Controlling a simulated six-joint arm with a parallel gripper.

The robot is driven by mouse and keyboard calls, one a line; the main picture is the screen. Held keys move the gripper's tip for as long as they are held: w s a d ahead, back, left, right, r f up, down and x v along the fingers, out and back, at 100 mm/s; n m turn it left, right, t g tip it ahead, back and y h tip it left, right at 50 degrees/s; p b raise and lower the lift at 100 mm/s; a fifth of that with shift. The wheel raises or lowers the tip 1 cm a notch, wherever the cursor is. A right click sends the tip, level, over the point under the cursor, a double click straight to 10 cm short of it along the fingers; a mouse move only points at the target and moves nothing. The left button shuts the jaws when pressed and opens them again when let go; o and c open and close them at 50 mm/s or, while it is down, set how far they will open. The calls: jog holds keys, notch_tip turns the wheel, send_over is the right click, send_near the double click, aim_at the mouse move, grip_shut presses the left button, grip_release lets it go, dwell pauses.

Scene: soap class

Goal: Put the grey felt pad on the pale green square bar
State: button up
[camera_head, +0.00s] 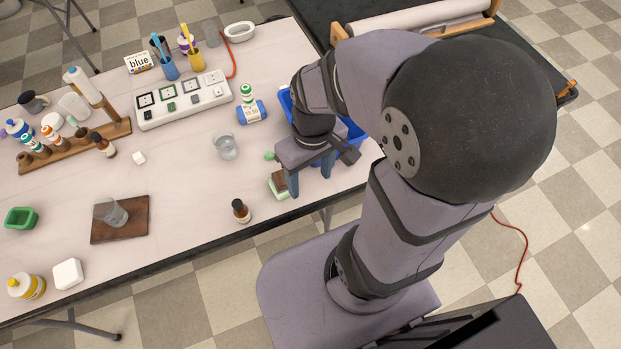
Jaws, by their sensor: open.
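A pale green square bar (275,191) lies near the front edge of the table, partly behind my gripper. A darker grey-brown flat piece (281,180) shows on top of it, which may be the grey felt pad; its outline is small and partly hidden. My gripper (311,175) is over the table's front right part, its two blue-grey fingers spread apart. The left finger is close beside the bar's right side; I cannot tell if it touches. Nothing is visible between the fingers.
A small brown bottle (241,211) stands left of the bar. A clear glass (226,146) and a blue-labelled roll (251,111) are farther back. A blue tray (286,103) is partly behind my arm. A brown board (135,226) with a glass lies left.

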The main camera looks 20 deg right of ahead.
jog(key=shift+s+a+f+m+h, duration=0.1)
jog(key=shift+s+m+h, duration=0.1)
jog(key=shift+m, duration=0.4)
jog(key=shift+s+a+f+m+h, duration=0.1)
jog(key=shift+s+m, duration=0.05)
jog(key=shift+m, duration=0.45)
jog(key=shift+r, duration=0.1)
notch_tip(320, 180, up, 5)
jog(key=p, duration=0.5)
